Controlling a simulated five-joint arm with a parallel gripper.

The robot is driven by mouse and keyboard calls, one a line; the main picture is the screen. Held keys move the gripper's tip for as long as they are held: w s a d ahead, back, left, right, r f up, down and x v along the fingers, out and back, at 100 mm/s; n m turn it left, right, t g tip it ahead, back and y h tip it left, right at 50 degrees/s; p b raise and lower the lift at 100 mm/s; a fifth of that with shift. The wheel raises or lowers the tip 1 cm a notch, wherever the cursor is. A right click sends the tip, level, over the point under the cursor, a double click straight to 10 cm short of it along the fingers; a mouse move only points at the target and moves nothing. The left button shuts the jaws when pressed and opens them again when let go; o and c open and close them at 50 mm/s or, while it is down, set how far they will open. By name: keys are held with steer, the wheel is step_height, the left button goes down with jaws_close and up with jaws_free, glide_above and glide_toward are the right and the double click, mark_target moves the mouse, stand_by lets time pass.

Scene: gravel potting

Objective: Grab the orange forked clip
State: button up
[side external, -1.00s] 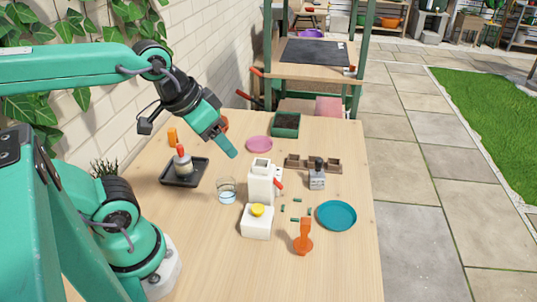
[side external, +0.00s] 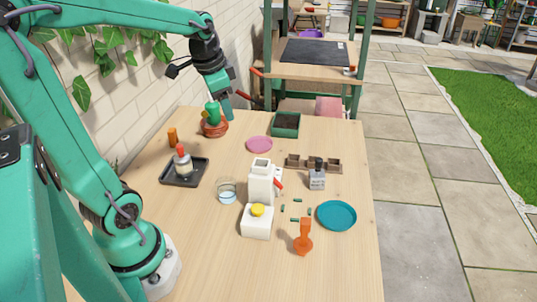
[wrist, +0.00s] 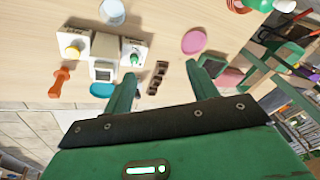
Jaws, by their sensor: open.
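No piece with a clearly visible fork shows. An upright orange piece (side external: 303,238) with a round foot and wider top stands at the near right of the table in the side view. It shows small at the left of the wrist view (wrist: 60,82). My gripper (side external: 228,107) is at the far left of the table, above and beside the terracotta pot (side external: 214,129), far from both pieces. In the wrist view its fingers (wrist: 162,84) are apart with nothing between them.
A teal plate (side external: 337,216) lies right, a pink saucer (side external: 259,144) behind. A black tray (side external: 165,181) is left. The near-left tabletop is free.

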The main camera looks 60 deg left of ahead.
steer(key=a+f+m+g, duration=0.1)
steer(key=a+f, duration=0.2)
steer(key=a, duration=0.5)
steer(key=a+f+m+g, duration=0.1)
steer(key=a+f, duration=0.2)
steer(key=a, duration=0.4)
steer(key=m+g+h, duration=0.1)
steer(key=m, duration=0.1)
glide_above(171, 130)
step_height(171, 130, down, 10)
steer(key=shift+w+r, duration=0.1)
steer(key=shift+r, duration=0.15)
steer(key=shift+a+f, duration=0.15)
steer(key=shift+a, duration=0.05)
steer(key=shift+f, duration=1.3)
steer(key=shift+f, duration=0.1)
steer(key=shift+d+f, duration=0.15)
steer(key=shift+f, duration=2.35)
